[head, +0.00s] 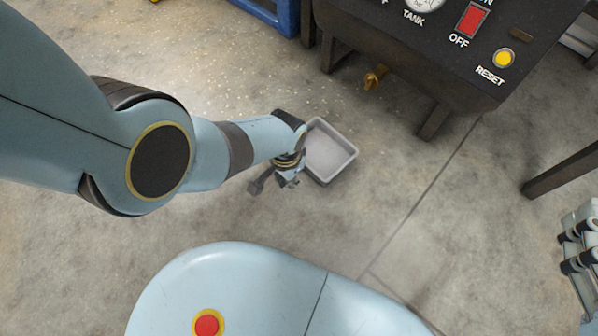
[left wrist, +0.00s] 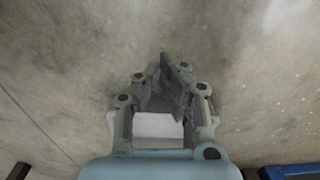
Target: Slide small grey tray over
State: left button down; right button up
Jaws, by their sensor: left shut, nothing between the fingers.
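The small grey tray (head: 331,152) is a shallow, square, empty tray lying on the concrete floor in the head view. My left gripper (head: 284,180) is just left of it, and my wrist overlaps the tray's left edge in the picture. Whether they touch cannot be told. In the left wrist view my left gripper (left wrist: 168,72) is shut with nothing between its fingertips, over bare floor. A pale block shows between its finger links there; I cannot tell what it is. My right gripper (head: 580,250) is partly in view at the right edge, its jaws unclear.
A black machine (head: 440,60) with a red OFF switch and yellow RESET button stands beyond the tray, with a brass tap and dark legs. A blue crate (head: 275,14) is at the top. A dark leg (head: 560,172) stands at right. Floor right of the tray is clear.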

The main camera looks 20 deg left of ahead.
pick_arm(q)
jog(key=shift+f+b, duration=0.65)
jog(key=shift+f, duration=0.3)
jog(key=w+b, duration=0.1)
jog(key=w+d+b, duration=0.1)
jog(key=w, duration=0.1)
jog(key=shift+w+d, duration=0.15)
jog(key=shift+w, duration=0.2)
pick_arm(e)
notch_tip(320, 180, up, 21)
jog(key=w+a+n+t+y, duration=0.2)
jog(key=n+t+y, duration=0.2)
jog(key=t, duration=0.5)
jog(key=shift+w+a+t+y, duration=0.3)
jog(key=shift+w+y, duration=0.1)
jog(key=shift+y, duration=0.4)
pick_arm(q)
jog(key=shift+r, duration=0.1)
